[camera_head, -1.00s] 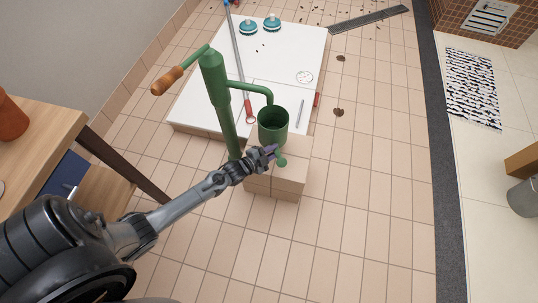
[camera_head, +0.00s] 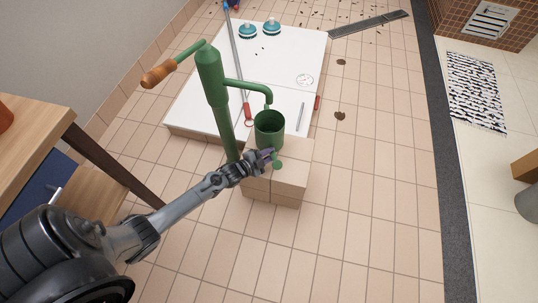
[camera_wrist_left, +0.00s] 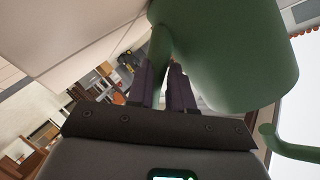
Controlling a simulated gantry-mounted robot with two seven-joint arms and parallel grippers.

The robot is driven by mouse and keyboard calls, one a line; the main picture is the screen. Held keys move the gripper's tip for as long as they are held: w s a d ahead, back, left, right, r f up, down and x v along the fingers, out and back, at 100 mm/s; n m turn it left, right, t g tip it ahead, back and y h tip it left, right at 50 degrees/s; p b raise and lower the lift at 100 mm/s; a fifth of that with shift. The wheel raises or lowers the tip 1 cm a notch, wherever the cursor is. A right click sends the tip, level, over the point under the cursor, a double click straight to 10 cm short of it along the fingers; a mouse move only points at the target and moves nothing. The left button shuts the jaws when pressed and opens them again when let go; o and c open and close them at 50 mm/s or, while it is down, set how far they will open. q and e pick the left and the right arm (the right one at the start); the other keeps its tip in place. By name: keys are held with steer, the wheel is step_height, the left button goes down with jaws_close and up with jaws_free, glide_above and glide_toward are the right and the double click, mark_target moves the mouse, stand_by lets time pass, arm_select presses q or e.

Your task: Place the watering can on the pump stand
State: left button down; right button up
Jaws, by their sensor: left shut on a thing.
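The green watering can (camera_head: 269,132) is upright at the pale block-like pump stand (camera_head: 290,178), its open top just under the outlet of the green pump (camera_head: 212,85). My left gripper (camera_head: 272,157) is shut on the can's handle at its near side. A short green part with a round end shows beside the fingers. In the left wrist view the can (camera_wrist_left: 235,50) fills the upper right, and the dark fingers (camera_wrist_left: 165,85) close around a thin green part. Whether the can's bottom touches the stand is hidden. My right gripper is not in view.
The pump's wooden-gripped handle (camera_head: 162,74) sticks out to the left. A white platform (camera_head: 285,65) with tools and teal items lies behind. A wooden table (camera_head: 35,130) stands at the left. The tiled floor to the right is mostly clear.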

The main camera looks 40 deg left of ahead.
arm_select(q)
steer(key=shift+f, duration=0.1)
steer(key=c, duration=1)
jaws_free()
